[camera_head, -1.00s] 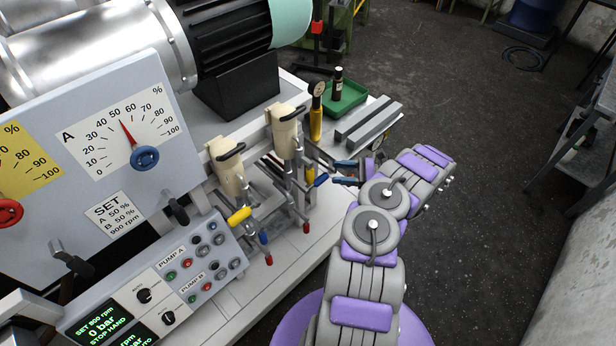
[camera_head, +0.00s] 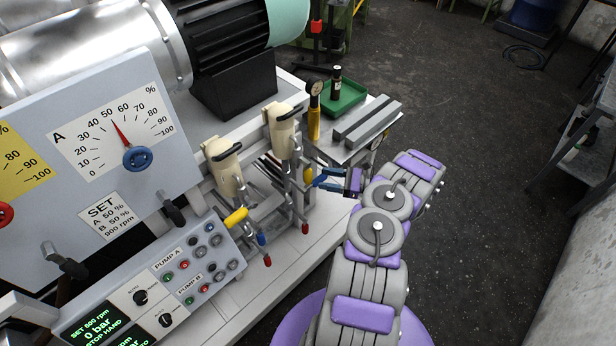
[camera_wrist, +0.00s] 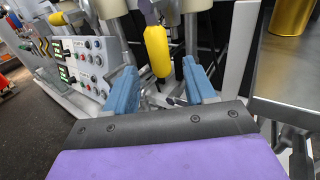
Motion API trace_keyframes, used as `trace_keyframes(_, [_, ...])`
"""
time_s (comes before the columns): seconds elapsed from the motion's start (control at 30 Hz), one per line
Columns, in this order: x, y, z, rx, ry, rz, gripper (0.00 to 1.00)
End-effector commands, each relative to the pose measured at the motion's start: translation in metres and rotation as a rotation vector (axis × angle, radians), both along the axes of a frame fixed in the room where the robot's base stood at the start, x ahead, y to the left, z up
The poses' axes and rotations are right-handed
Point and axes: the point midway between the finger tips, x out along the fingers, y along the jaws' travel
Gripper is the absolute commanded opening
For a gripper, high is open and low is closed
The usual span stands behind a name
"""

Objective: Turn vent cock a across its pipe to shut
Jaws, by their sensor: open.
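Two pipe stands carry coloured cock handles, and I cannot read which is vent cock a. The right stand has a yellow handle (camera_head: 308,174) hanging roughly along its pipe. The left stand has another yellow handle (camera_head: 237,217), which sticks out sideways. My gripper (camera_head: 322,181) is open and reaches from the right to the right stand's yellow handle. In the wrist view, this yellow handle (camera_wrist: 157,50) hangs between and beyond the blue fingers of my gripper (camera_wrist: 160,88), with a gap on each side. Contact does not show.
Red-tipped handles (camera_head: 305,228) and a blue one (camera_head: 261,239) sit low on the stands. The pump control panel (camera_head: 185,275) is at left. A green tray (camera_head: 345,98) and grey metal bars (camera_head: 368,122) lie behind my gripper. Open floor is at right.

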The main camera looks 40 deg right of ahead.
Motion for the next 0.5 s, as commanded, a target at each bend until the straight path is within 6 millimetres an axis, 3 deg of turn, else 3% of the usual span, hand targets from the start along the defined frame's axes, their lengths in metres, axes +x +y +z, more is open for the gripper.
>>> trace_keyframes(0.3, [0.042, 0.039, 0.001, -0.004, 0.001, 0.002, 0.55])
trace_keyframes(0.5, [0.054, 0.046, 0.001, -0.004, 0.002, -0.001, 0.55])
